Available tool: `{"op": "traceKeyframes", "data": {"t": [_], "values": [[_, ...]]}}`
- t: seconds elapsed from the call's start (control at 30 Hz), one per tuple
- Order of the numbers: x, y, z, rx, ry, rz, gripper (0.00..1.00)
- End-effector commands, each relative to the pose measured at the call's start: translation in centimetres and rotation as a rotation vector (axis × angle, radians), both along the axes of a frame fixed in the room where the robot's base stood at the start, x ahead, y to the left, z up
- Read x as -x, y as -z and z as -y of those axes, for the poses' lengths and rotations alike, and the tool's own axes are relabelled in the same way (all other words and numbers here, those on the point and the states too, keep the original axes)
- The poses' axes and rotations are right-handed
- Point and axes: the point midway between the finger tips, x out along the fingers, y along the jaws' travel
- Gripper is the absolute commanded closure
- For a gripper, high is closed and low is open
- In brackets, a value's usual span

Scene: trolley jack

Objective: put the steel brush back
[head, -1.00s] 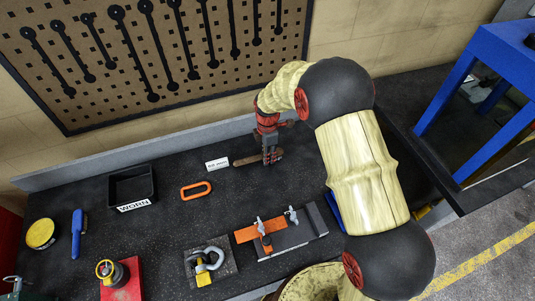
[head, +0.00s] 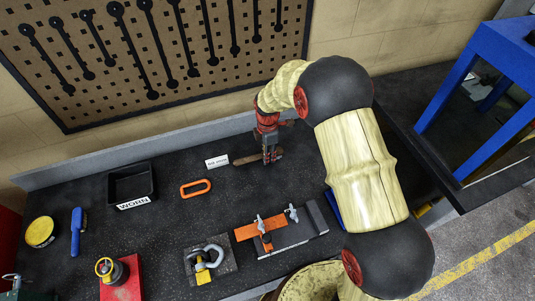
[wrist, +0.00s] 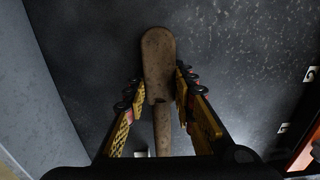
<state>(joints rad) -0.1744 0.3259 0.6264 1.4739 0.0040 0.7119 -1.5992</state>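A long brown wooden tool, which looks like a brush lying bristles down, rests on the dark bench (head: 245,162). In the wrist view its wide rounded end (wrist: 158,62) points away and its narrow handle (wrist: 162,130) runs back towards me; no bristles show. My gripper (head: 269,158) points down over it. In the wrist view my gripper's fingers (wrist: 156,95) stand on both sides of the tool, with narrow gaps to each. A blue-handled brush (head: 77,232) lies at the bench's left; I cannot tell from its look whether its bristles are steel.
A small white label (head: 216,162) stands left of the wooden tool. A pegboard (head: 160,50) and bench back edge lie behind.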

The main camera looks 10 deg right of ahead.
Motion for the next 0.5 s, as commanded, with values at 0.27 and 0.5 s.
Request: {"op": "traceKeyframes", "data": {"t": [0.27, 0.5], "values": [[0.02, -0.01, 0.00, 0.000, 0.000, 0.000, 0.57], [0.03, 0.00, 0.01, 0.000, 0.000, -0.001, 0.55]]}}
